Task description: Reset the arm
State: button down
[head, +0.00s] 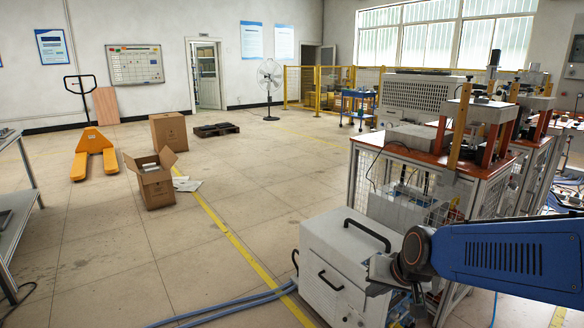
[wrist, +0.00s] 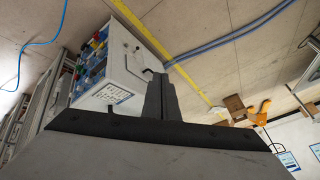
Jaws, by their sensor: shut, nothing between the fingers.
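My gripper (wrist: 160,80) shows in the wrist view as two dark fingers held together, shut and empty. In the head view my blue arm comes in from the right edge, and its bent end hangs in front of the white cabinet. I cannot make out the fingers clearly there. The white cabinet (head: 335,255) with black handles stands on the floor at the lower middle of the head view. It also shows in the wrist view (wrist: 122,65), which looks upside down, behind and left of the fingers. The fingers hold nothing.
A workbench frame (head: 375,146) with an orange-brown top and machines stands close behind my arm. Blue hoses (head: 235,307) lie on the floor left of the cabinet. An open carton (head: 152,185) and a yellow pallet truck (head: 92,145) stand farther left. The middle floor is clear.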

jog(key=s+d+r+n+h, duration=0.1)
jog(key=s+d, duration=0.3)
jog(key=s, duration=0.5)
jog(key=s+d+r+n+g+h, duration=0.1)
jog(key=s+d+r, duration=0.3)
jog(key=s, duration=0.5)
jog(key=shift+s+d+r, duration=0.15)
jog(key=shift+d+r, duration=0.05)
jog(key=shift+r, duration=0.15)
